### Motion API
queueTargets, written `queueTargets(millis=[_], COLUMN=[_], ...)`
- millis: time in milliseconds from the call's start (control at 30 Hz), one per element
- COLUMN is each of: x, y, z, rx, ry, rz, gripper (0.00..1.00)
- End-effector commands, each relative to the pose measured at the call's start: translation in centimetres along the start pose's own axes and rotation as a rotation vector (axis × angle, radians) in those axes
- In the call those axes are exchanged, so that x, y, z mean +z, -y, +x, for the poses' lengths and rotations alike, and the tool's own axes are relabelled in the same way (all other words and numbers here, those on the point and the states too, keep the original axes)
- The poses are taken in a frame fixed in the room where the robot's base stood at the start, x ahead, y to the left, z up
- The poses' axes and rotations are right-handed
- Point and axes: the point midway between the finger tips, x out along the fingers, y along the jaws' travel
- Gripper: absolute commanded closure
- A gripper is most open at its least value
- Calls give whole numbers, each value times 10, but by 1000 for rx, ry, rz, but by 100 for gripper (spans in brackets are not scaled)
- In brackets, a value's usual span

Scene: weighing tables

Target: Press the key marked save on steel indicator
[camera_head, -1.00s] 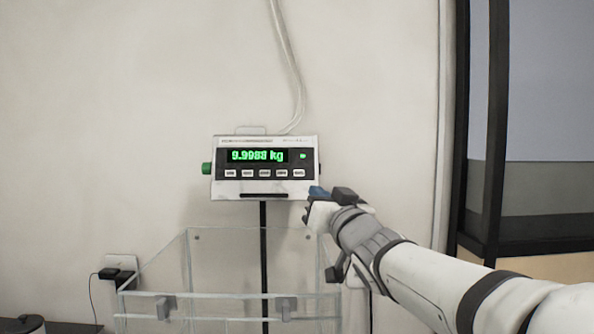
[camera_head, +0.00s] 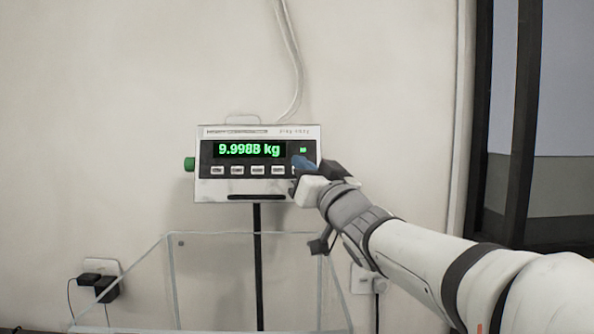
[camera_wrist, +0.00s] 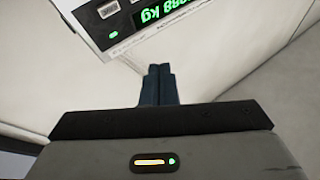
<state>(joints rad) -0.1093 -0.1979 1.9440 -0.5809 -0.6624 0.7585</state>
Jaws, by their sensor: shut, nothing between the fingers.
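The steel indicator (camera_head: 225,190) is mounted on a dark post against the wall in the head view. Its green display reads about 9.998 kg, with a row of several pale keys below it. The key labels are too small to read. My gripper (camera_head: 303,163) is shut and empty, its blue fingertips in front of the indicator's right end, covering the rightmost key.
A clear-walled box (camera_head: 215,280) stands below the indicator around the post. A socket with black plugs (camera_head: 98,283) is on the wall at left. A dark-framed window or door (camera_head: 525,120) is at right. The wall left of the indicator is clear.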

Motion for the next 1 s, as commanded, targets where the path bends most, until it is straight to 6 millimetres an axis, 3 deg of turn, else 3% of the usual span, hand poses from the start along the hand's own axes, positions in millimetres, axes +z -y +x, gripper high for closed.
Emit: queueTargets(millis=[233,700,1000], x=[7,38,44], y=[-9,-42,-48], z=[10,52,60], rx=[4,5,6], ry=[2,0,0], rz=[-1,-2,-2], gripper=[100,100,100])
